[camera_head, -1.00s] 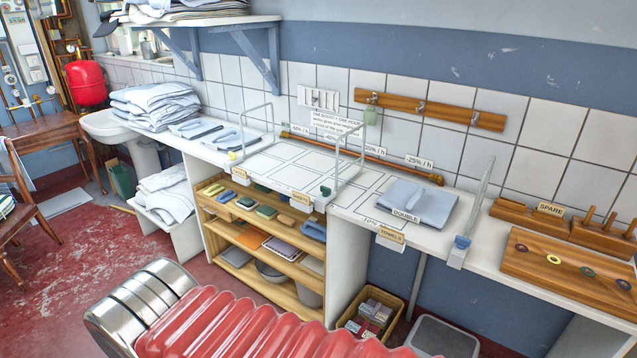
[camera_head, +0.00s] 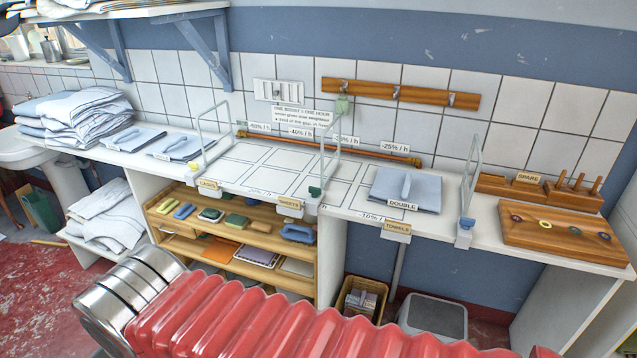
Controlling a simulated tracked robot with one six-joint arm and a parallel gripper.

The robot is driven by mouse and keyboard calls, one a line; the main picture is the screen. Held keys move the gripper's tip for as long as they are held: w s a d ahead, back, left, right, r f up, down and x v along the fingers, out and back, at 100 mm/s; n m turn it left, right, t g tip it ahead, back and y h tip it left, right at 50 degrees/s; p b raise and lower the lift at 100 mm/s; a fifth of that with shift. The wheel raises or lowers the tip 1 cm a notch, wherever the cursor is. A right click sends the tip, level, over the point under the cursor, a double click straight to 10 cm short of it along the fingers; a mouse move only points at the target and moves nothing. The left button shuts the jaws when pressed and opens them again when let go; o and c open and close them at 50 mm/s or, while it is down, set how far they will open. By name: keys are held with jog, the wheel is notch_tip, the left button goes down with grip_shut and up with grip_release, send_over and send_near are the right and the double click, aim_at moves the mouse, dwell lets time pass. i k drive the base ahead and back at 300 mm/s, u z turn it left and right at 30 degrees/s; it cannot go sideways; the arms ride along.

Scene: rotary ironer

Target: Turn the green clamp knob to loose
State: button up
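The green clamp knob (camera_head: 315,191) is a small dark green block at the front foot of the middle wire frame (camera_head: 330,150), on the front edge of the white counter. It stands beside the SHEETS label (camera_head: 290,204). It is too small to tell whether it is tight or loose. A yellow knob (camera_head: 196,167) is at the left frame's foot, and a blue knob (camera_head: 466,223) is at the right clear upright's foot. My gripper is not in view, and nothing touches the green knob.
A folded blue cloth pile (camera_head: 400,190) lies on the counter (camera_head: 340,212) right of the green knob. Grid-marked counter lies left of it. Shelves (camera_head: 235,228) with brushes and cloths are below. A grey bin (camera_head: 432,316) and a basket (camera_head: 360,298) stand on the floor.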

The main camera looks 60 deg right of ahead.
aim_at(316, 192)
jog(key=z, duration=0.35)
jog(key=i, duration=0.55)
jog(key=z, duration=0.9)
jog(key=i, duration=0.65)
jog(key=z, duration=0.45)
